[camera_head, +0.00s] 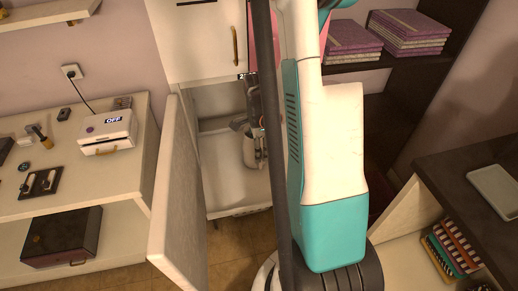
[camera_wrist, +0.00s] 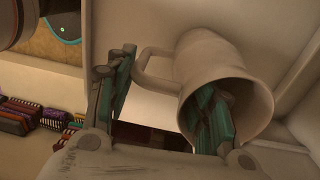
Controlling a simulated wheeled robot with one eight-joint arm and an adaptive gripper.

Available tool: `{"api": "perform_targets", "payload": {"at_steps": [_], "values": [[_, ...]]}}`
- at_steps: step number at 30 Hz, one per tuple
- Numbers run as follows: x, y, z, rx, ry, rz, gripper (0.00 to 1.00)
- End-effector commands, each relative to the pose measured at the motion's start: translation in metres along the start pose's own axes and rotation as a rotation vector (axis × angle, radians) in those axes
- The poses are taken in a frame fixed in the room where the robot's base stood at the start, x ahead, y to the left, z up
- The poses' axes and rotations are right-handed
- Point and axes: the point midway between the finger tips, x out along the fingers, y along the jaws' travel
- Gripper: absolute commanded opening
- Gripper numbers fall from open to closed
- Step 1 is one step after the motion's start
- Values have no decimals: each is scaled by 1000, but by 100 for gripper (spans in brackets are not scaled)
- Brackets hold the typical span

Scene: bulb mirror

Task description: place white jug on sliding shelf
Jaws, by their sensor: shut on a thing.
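The white jug (camera_wrist: 215,62) shows large in the wrist view, tilted in the picture with its mouth toward the camera and its handle on the left. My gripper (camera_wrist: 163,85) is shut on it, with one teal finger inside the mouth and the other outside, beyond the handle. In the head view the jug (camera_head: 249,152) hangs below my gripper (camera_head: 253,128), over the pale sliding shelf (camera_head: 228,188) in the open cabinet. I cannot tell whether the jug's base touches the shelf. My arm partly hides the shelf's right side.
The cabinet door (camera_head: 177,205) stands open on the left of the shelf. A closed upper cabinet (camera_head: 197,42) is above. A side table (camera_head: 22,205) with a white device (camera_head: 107,132) is at left. A dark desk (camera_head: 475,165) is at right. The shelf's front has free room.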

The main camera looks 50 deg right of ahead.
Motion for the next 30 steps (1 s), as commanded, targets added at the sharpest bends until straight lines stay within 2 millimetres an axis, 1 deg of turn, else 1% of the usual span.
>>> {"api": "perform_targets", "payload": {"at_steps": [3, 4, 5, 6, 7, 17, 20, 23, 30], "values": [[3, 0, 0, 0, 0, 0, 0], [4, 0, 0, 0, 0, 0, 51], [3, 0, 0, 0, 0, 0, 57], [3, 0, 0, 0, 0, 0, 66], [2, 0, 0, 0, 0, 0, 70], [2, 0, 0, 0, 0, 0, 70], [-1, 0, 0, 0, 0, 0, 70], [-14, 0, 0, 0, 0, 0, 70], [-65, 0, 0, 0, 0, 0, 70]]}}
